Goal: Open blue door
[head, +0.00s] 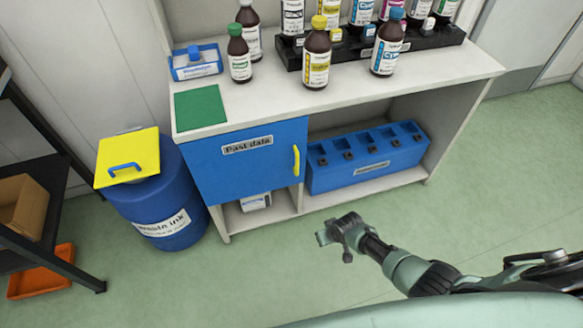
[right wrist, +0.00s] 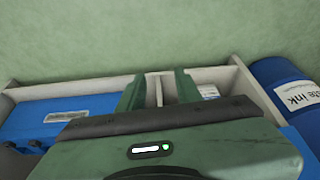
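The blue door (head: 240,168) is on the left front of the white cabinet, labelled "Past data", and looks shut. Its yellow vertical handle (head: 296,160) is near its right edge. My right gripper (head: 332,230) is in front of and below the door, over the floor, apart from the handle. In the right wrist view its two fingers (right wrist: 160,88) are spread with nothing between them, so it is open. The gripper body hides much of that view, and the handle does not show there. My left gripper is not in view.
A blue box (head: 370,160) sits in the open bay right of the door. A blue waste ink barrel (head: 165,205) with a yellow lid stands left of the cabinet. Several bottles stand on the countertop (head: 270,105). The green floor (head: 480,215) in front is clear.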

